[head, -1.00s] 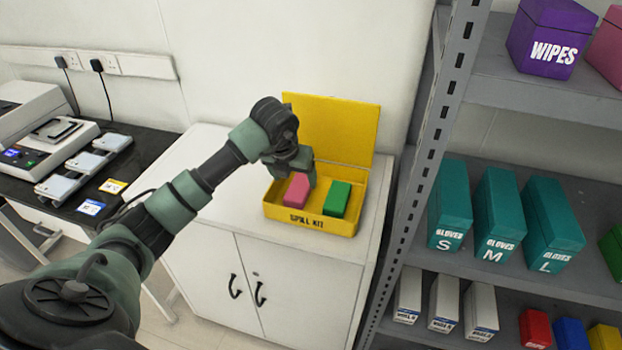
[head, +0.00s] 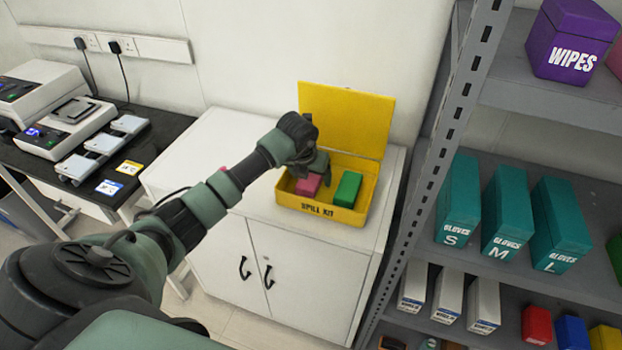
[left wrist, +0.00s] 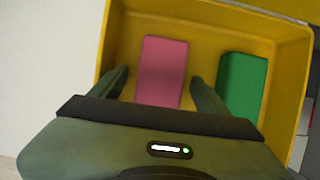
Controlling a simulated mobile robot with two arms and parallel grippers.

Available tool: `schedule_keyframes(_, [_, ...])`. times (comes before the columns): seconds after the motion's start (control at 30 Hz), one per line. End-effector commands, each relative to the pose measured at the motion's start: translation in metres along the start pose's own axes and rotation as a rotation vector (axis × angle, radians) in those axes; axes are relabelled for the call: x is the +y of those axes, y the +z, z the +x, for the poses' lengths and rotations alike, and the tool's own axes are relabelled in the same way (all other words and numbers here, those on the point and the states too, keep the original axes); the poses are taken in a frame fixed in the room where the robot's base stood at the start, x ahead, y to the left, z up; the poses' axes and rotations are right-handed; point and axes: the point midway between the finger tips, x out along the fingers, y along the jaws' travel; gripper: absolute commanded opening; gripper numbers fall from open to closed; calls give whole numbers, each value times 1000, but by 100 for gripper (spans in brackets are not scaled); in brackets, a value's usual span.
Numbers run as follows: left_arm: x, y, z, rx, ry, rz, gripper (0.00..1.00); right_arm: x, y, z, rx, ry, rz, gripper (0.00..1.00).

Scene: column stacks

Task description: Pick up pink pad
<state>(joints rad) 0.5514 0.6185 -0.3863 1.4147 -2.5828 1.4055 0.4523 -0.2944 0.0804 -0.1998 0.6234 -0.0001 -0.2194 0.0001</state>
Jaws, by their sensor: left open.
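The pink pad (head: 309,186) lies in the left part of the open yellow spill kit box (head: 330,213), partly hidden by my left gripper in the head view. In the left wrist view the pink pad (left wrist: 162,72) lies between the two fingers of my left gripper (left wrist: 158,88), with a gap on each side. My left gripper (head: 318,172) is open and reaches down into the box from above. My right gripper is not in view.
A green pad (head: 347,189) lies in the box, right of the pink one, near my right-hand finger (left wrist: 240,85). The raised yellow lid (head: 345,118) stands behind. The white cabinet (head: 210,150) bears the box. A grey shelf rack (head: 430,165) stands close on the right.

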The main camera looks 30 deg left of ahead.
Motion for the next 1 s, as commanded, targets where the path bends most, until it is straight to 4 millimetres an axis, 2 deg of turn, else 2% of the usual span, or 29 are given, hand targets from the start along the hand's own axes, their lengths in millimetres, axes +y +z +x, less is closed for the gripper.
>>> schedule_keyframes(0.33, [0, -1, 2, 0, 1, 1, 76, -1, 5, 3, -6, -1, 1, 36])
schedule_keyframes(0.37, [0, -1, 2, 0, 1, 1, 71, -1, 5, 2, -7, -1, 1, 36])
schedule_keyframes(0.57, [0, -1, 2, 0, 1, 0, 15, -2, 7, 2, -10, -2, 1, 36])
schedule_keyframes(0.6, [0, -1, 1, 0, 1, 0, 11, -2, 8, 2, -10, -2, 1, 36])
schedule_keyframes(0.87, [0, 0, 0, 0, 0, 0, 11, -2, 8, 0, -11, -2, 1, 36])
schedule_keyframes(1.0, [0, 4, -7, -3, 0, 0, 11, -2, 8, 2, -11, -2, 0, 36])
